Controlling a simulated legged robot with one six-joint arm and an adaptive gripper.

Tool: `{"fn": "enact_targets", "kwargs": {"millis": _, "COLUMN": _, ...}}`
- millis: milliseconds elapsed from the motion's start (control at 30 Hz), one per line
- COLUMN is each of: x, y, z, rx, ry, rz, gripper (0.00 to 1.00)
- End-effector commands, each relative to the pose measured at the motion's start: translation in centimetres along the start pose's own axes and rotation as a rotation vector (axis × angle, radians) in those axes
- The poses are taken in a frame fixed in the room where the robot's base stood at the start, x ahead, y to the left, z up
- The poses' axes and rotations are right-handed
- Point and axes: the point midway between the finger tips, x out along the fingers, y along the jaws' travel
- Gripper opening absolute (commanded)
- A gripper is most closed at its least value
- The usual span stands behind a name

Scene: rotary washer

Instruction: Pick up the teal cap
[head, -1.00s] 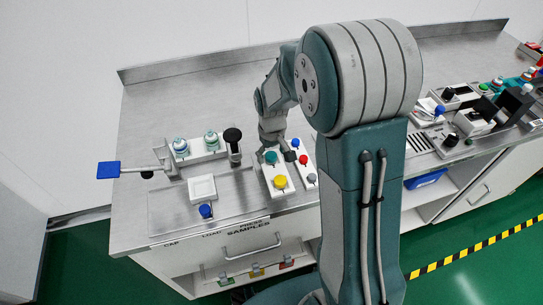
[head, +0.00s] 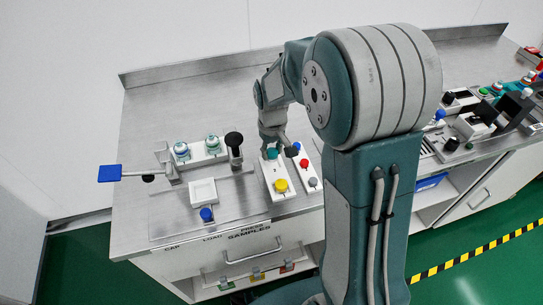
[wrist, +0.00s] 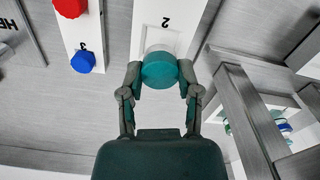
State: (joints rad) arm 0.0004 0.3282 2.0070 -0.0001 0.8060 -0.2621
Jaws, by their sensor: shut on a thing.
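The teal cap (wrist: 159,71) is between the two fingers of my gripper (wrist: 160,78) in the wrist view, with a finger against each side. My gripper is shut on it. A pale round shape shows just behind the cap, on the white block marked 2 (wrist: 165,22). In the head view the teal cap (head: 271,154) is at the far end of the white block (head: 280,198), below my gripper (head: 271,148). It looks slightly raised, but the gap under it is hard to see.
A yellow cap (head: 281,186) sits on the same block. The neighbouring block carries red (head: 304,163), grey (head: 313,182) and blue (wrist: 83,62) caps.

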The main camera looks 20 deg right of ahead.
Motion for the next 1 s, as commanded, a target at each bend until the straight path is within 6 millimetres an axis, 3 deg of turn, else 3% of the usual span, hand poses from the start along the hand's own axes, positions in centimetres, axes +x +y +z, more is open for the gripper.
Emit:
{"fn": "enact_targets", "kwargs": {"millis": 500, "x": -6.2, "y": 0.8, "z": 5.4, "rx": 0.002, "ry": 0.001, "rz": 0.0, "gripper": 0.25}}
{"fn": "enact_targets", "kwargs": {"millis": 1000, "x": -9.1, "y": 1.7, "z": 12.1, "rx": 0.003, "ry": 0.002, "rz": 0.001, "gripper": 0.25}}
